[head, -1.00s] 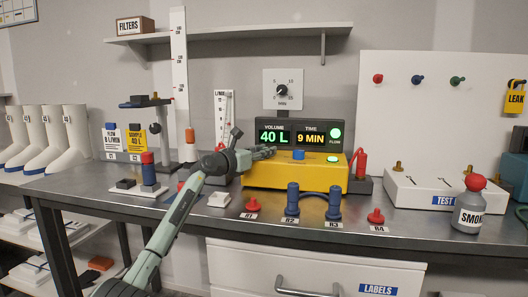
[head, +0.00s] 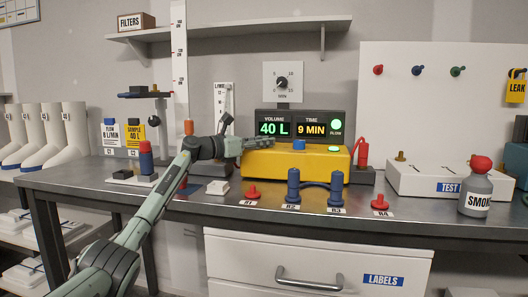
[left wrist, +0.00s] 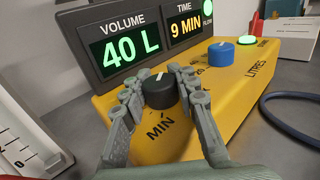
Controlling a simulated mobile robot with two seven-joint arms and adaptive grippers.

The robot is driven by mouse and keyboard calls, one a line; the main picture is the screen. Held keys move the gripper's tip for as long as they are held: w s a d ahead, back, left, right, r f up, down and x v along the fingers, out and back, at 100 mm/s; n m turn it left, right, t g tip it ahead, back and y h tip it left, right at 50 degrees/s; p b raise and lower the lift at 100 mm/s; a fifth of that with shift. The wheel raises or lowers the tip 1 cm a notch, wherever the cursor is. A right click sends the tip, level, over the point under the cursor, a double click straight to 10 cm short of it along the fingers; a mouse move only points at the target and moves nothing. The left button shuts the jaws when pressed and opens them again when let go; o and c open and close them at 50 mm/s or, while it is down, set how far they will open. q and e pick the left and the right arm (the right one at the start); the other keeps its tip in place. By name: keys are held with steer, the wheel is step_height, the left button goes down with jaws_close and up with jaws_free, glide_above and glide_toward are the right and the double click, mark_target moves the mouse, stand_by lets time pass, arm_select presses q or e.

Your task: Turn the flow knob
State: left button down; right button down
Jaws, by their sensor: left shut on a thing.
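The yellow pump box (head: 300,163) stands on the bench. In the left wrist view its black round knob (left wrist: 160,91) has a white pointer line, with "MIN" printed in front of it. My left gripper (left wrist: 158,92) is shut on this knob, one finger on each side. A blue knob (left wrist: 220,53) sits farther along the box, near "LITRES". The display (head: 300,127) reads 40 L and 9 MIN. My right gripper is out of view.
A white flow gauge (head: 222,97) stands behind my left wrist. Red plugs (head: 252,191) and blue plugs (head: 293,186) stand along the bench front. A green lit button (head: 334,149) is on the box's right end. A red-capped bottle (head: 478,190) stands at right.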

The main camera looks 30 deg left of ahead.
arm_select(q)
steer(key=shift+m+g+h, duration=0.3)
steer(key=shift+m+h, duration=0.1)
steer(key=shift+h, duration=0.1)
steer(key=shift+r+m+h, duration=0.1)
steer(key=shift+m+h, duration=0.2)
steer(key=shift+h, duration=0.1)
steer(key=shift+m+g+h+p, duration=0.5)
steer(key=shift+g+h+p, duration=0.05)
steer(key=shift+g+h, duration=0.15)
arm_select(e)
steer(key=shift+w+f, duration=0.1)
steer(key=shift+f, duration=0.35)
arm_select(q)
steer(key=c, duration=1.1)
jaws_free()
steer(key=shift+c, duration=0.2)
steer(key=v, duration=1.2)
